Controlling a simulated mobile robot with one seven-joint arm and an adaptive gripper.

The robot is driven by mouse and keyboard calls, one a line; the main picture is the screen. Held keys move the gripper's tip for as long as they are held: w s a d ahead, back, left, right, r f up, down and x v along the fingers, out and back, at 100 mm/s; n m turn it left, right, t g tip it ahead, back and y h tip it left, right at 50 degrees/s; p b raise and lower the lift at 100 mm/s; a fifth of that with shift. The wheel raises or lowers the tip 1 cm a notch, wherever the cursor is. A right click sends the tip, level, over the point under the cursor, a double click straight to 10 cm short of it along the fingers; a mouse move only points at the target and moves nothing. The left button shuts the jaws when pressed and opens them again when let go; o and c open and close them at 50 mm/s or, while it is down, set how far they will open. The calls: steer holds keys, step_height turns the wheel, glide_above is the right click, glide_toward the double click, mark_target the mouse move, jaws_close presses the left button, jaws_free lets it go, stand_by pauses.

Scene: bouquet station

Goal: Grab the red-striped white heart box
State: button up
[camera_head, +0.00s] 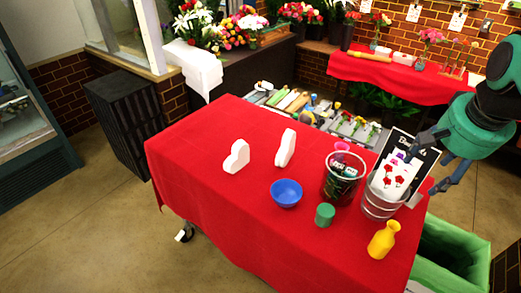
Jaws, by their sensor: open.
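Two white boxes stand on the red-covered table. The left white box (236,158) has a heart-like outline. The right white box (286,148) is seen more edge-on, and its outline is harder to read. I cannot make out red stripes on either of them at this size. My gripper (428,166) is open at the right side of the picture, near the metal bucket and a dark sign. It is well to the right of both boxes, and I see nothing held in it.
A blue bowl (286,193), green cylinder (325,215), dark bucket (340,190), metal bucket (380,206) with patterned white contents and yellow vase (383,240) crowd the table's right part. The red tablecloth (215,205) is clear around the white boxes' front. A green bin (455,262) stands at lower right.

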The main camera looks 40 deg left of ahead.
steer(key=w+a+f+g+p, duration=0.15)
steer(key=w+a, duration=0.25)
steer(key=a, duration=0.7)
steer(key=w+a+f+p, duration=0.2)
steer(key=w+a+p, duration=0.15)
steer(key=a, duration=0.65)
steer(key=w+a+f+g+p, duration=0.15)
steer(key=w+a, duration=0.35)
steer(key=a, duration=0.6)
steer(key=h+p, duration=0.1)
steer(key=p, duration=0.5)
glide_above(238, 152)
steer(key=w, duration=0.2)
steer(key=shift+m, duration=0.3)
steer(key=f, duration=1.7)
steer(key=shift+a+f, duration=0.3)
steer(key=shift+a, duration=0.05)
steer(key=shift+s+a+f, duration=0.25)
steer(key=shift+a+f, duration=0.05)
steer(key=shift+a, duration=0.05)
step_height(238, 152, down, 9)
steer(key=shift+r, duration=0.2)
